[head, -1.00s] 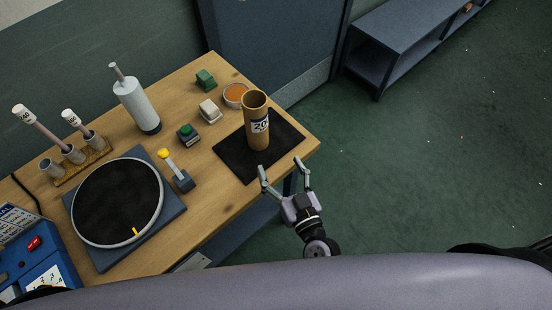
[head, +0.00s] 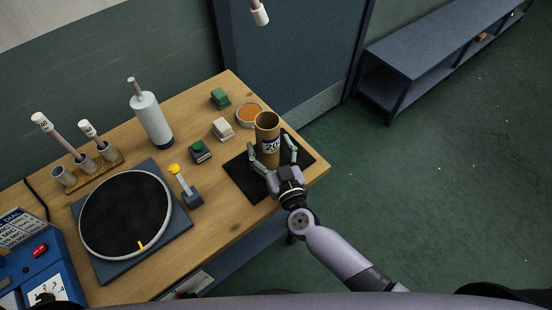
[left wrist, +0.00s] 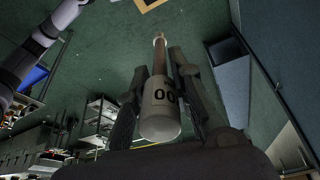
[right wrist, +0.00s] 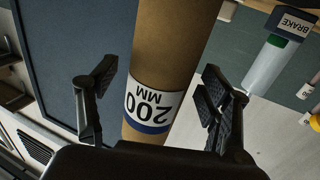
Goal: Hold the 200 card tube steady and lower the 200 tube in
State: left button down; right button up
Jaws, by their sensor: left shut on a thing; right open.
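The brown card tube (head: 267,145) stands upright on the black mat (head: 240,178), its open top facing up. Its "200 MM" label (right wrist: 152,106) shows in the right wrist view. My right gripper (head: 274,160) is open with one finger on each side of the card tube; a gap shows by each finger in the right wrist view. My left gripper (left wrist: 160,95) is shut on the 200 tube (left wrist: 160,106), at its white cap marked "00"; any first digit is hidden. The tube's white-tipped end (head: 260,15) hangs at the head view's top edge, above the card tube and apart from it.
An orange-filled bowl (head: 249,115), a white block (head: 223,130) and a green block (head: 220,98) sit left of the card tube. A lever (head: 187,188), round platter (head: 126,214), white cylinder (head: 153,122) and tube rack (head: 90,172) stand farther left.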

jog(key=shift+w+a, duration=0.15)
jog(key=shift+w, duration=0.3)
jog(key=c, duration=1.2)
jog(key=shift+c, duration=0.2)
